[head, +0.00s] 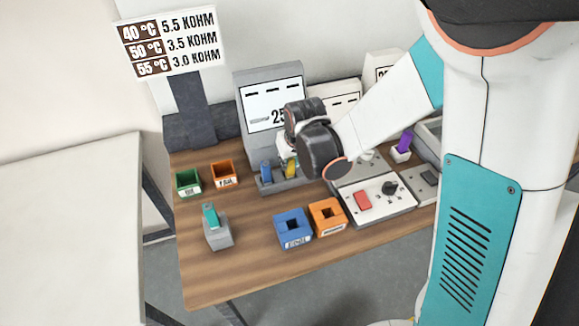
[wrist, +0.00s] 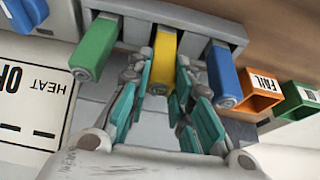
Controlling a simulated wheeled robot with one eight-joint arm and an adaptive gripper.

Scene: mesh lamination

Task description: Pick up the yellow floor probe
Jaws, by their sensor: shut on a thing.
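The yellow floor probe (wrist: 165,45) stands in the middle slot of a grey holder (wrist: 208,25), between a green probe (wrist: 97,48) and a blue probe (wrist: 222,72). My gripper (wrist: 163,78) has its teal finger pads on both sides of the yellow probe and is shut on it. The probe's lower end is still at the holder. In the head view the yellow probe (head: 290,169) and the blue probe (head: 266,172) show below my wrist, at the foot of the grey display unit (head: 272,76). The green probe is hidden there by my arm.
A teal piece (head: 211,216) stands in a small grey stand at the front left. Green (head: 188,182) and orange (head: 223,173) bins are left of the holder. Blue (head: 293,229) and orange (head: 328,216) sockets and a switch box (head: 375,203) lie in front.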

